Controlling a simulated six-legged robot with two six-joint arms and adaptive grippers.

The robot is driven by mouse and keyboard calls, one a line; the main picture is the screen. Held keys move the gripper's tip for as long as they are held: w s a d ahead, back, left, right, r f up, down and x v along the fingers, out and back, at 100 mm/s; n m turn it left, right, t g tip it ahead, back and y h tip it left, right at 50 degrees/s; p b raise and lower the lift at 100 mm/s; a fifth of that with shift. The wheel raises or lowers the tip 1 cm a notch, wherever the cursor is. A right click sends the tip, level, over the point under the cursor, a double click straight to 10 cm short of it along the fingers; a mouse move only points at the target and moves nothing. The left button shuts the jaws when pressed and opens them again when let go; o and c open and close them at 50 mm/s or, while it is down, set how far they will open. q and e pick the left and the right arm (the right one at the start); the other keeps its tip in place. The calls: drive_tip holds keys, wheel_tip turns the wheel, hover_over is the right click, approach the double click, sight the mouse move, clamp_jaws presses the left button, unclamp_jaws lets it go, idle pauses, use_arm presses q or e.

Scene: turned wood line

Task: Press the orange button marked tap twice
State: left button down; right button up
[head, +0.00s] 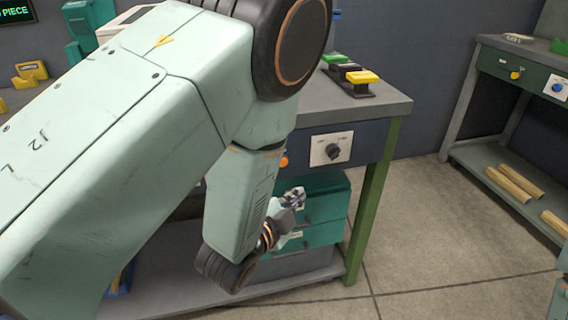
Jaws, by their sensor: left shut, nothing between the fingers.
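An orange button (284,161) shows as a small sliver on the dark front panel of the workbench. My left arm hides most of it, and no marking on it can be read. My left gripper (294,198) is shut and empty. In the picture it is just below the button, in front of the green drawers; how far it is from the panel I cannot tell. My right gripper is not in view.
A dark rotary knob (332,152) on a pale plate sits right of the button. Green, black and yellow blocks (362,77) stand on the benchtop. Green drawers (325,205) are under it. Another bench (490,42) stands at right, with open floor between.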

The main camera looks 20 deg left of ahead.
sight(283, 162)
use_arm(q)
drive_tip(key=shift+w+a+b, duration=0.35)
drive_tip(key=shift+w+a, duration=0.45)
drive_tip(key=shift+w, duration=0.4)
drive_tip(key=shift+w+a+b, duration=0.3)
drive_tip(key=shift+w+a, duration=0.45)
drive_tip(key=shift+w, duration=0.45)
drive_tip(key=shift+w+a+b, duration=0.35)
drive_tip(key=shift+w+a, duration=0.45)
drive_tip(key=shift+w, duration=0.4)
drive_tip(key=shift+w, duration=0.1)
drive_tip(key=shift+w+a, duration=0.25)
drive_tip(key=shift+w+a, duration=0.15)
drive_tip(key=shift+w, duration=0.15)
drive_tip(key=shift+s, duration=0.1)
drive_tip(key=shift+s+d+p, duration=0.3)
drive_tip(key=shift+s+d, duration=0.15)
drive_tip(key=shift+s, duration=0.15)
